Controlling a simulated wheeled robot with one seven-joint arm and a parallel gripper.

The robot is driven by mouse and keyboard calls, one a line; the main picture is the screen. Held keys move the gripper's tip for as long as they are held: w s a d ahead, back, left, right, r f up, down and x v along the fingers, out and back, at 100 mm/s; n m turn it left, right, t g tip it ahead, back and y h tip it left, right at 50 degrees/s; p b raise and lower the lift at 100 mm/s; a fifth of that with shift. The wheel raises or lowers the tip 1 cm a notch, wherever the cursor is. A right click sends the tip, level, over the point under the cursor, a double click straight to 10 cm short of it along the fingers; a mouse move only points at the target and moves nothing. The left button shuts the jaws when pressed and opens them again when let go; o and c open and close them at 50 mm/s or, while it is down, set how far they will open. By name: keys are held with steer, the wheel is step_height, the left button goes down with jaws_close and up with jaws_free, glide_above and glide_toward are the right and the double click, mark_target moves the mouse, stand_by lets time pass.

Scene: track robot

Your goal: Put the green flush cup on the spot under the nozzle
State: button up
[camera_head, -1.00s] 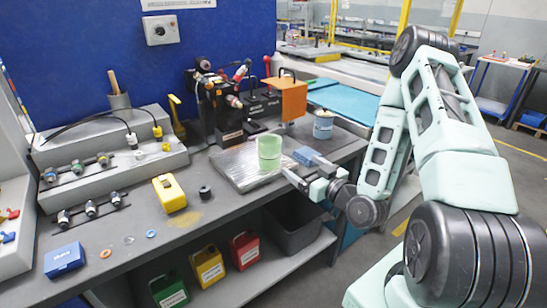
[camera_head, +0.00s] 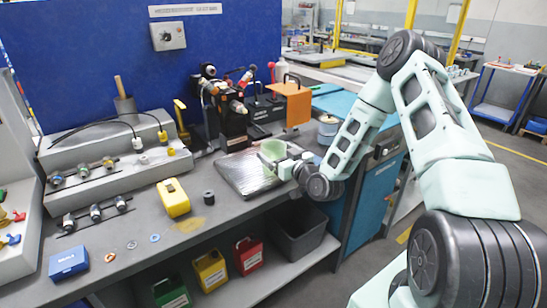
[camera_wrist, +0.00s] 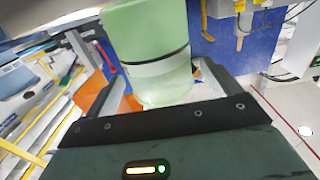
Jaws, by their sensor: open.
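The light green cup (camera_head: 272,150) stands upright on the silver tray (camera_head: 237,178) on the workbench. My gripper (camera_head: 277,161) is at the cup from the right, its jaws open. In the wrist view, the cup (camera_wrist: 150,50) fills the space between the two open fingers (camera_wrist: 160,92), with a dark band around its middle. I cannot tell whether either finger touches it. The black machine with nozzle-like fittings (camera_head: 231,118) stands behind the tray to the left. The spot under the nozzle cannot be made out.
A tin (camera_head: 327,128) is at the bench's right end. A yellow case (camera_head: 173,197) and a small black cylinder (camera_head: 208,197) lie left of the tray. A grey bin (camera_head: 300,233) is below.

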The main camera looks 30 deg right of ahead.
steer(key=shift+w, duration=1.15)
steer(key=c, duration=1.1)
steer(key=shift+c, duration=0.2)
step_height(320, 180, up, 10)
steer(key=b, duration=0.1)
